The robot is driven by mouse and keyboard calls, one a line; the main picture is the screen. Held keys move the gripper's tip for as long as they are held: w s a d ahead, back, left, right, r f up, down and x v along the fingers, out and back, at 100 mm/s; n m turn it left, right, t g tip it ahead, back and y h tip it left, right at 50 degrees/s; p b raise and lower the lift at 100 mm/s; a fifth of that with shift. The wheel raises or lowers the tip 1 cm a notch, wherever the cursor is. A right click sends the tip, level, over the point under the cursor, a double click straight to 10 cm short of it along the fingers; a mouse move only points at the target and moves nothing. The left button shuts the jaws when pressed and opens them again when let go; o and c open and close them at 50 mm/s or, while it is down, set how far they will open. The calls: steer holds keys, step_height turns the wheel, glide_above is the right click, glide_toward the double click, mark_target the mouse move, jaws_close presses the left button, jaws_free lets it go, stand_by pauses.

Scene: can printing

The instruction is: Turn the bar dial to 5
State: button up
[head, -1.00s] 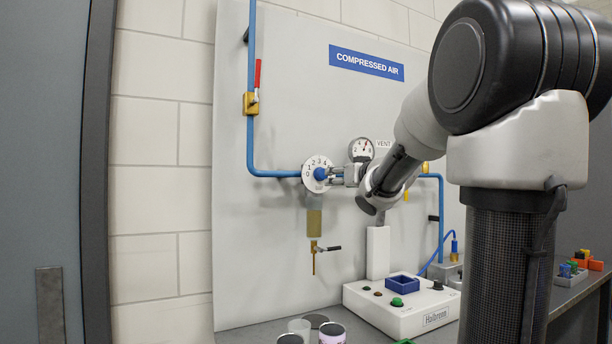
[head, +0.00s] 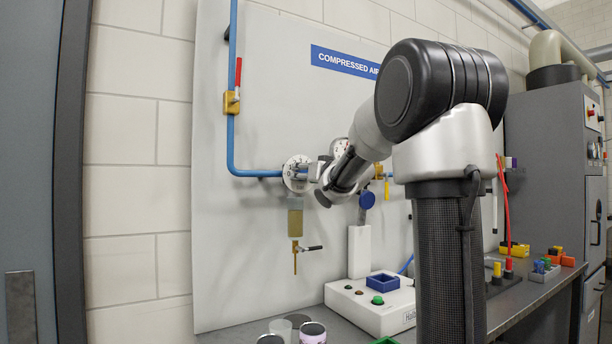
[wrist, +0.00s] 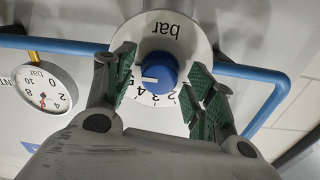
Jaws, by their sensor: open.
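The bar dial is a white round plate (wrist: 192,40) with black numbers and a blue knob (wrist: 163,66) at its centre. The wrist view shows it upside down. The knob's white mark points left, near the 4 and 5 side; the exact number is hard to tell because a finger covers part of that edge. In the head view the dial plate (head: 294,184) is on the wall panel, partly behind my gripper. My gripper (wrist: 158,76) is open, with green-padded fingers on either side of the knob and gaps showing between them and the knob.
A pressure gauge (wrist: 42,88) beside the dial has its red needle between 4 and 6. A blue pipe (head: 230,140) runs into the dial. A brass drain tap (head: 296,247) hangs below it. A white fixture box (head: 350,304) stands on the bench.

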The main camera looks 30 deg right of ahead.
steer(key=c, duration=1.1)
steer(key=shift+o, duration=0.2)
steer(key=shift+n, duration=2.8)
steer(key=o, duration=1.1)
steer(key=shift+c, duration=0.2)
